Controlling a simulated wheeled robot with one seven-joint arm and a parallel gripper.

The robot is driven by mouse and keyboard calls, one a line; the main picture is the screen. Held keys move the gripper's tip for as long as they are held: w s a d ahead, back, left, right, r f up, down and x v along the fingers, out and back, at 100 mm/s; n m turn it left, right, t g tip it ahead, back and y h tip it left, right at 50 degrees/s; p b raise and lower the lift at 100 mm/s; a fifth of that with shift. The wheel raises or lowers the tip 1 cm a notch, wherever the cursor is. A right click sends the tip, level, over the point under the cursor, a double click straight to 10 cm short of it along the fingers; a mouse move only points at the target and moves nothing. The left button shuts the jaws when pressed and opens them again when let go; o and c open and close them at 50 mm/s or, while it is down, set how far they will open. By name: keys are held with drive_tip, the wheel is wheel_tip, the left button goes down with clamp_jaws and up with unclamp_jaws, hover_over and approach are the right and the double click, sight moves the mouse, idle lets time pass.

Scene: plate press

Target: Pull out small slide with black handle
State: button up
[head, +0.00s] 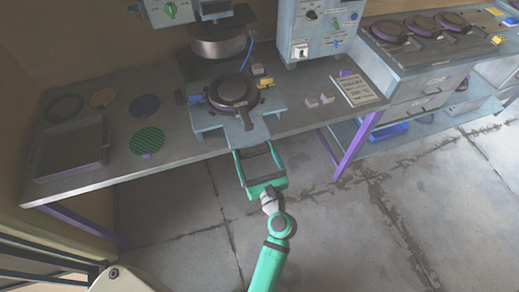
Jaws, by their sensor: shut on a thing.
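The plate press stands at the back middle of the bench, with its purple-rimmed round plate (233,92) on a pale blue-grey base. A small grey slide (243,126) sticks out from the front of this base, over the bench edge. My teal gripper (254,149) is just in front of the slide, beyond the bench edge. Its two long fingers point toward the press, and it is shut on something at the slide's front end. The black handle is too small and too covered by the fingers to make out clearly.
A grey tray (70,171) and several round discs, one of them green (147,141), lie on the left of the bench (185,165). Small grey blocks (320,100) and a printed sheet (359,89) lie on the right. A purple leg (357,145) stands to the right. The floor in front is clear.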

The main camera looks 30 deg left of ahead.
drive_tip(key=o, duration=1.4)
drive_tip(key=shift+c, duration=0.2)
drive_tip(key=v, duration=1)
drive_tip(key=shift+s+d, duration=0.25)
drive_tip(key=shift+d, duration=0.05)
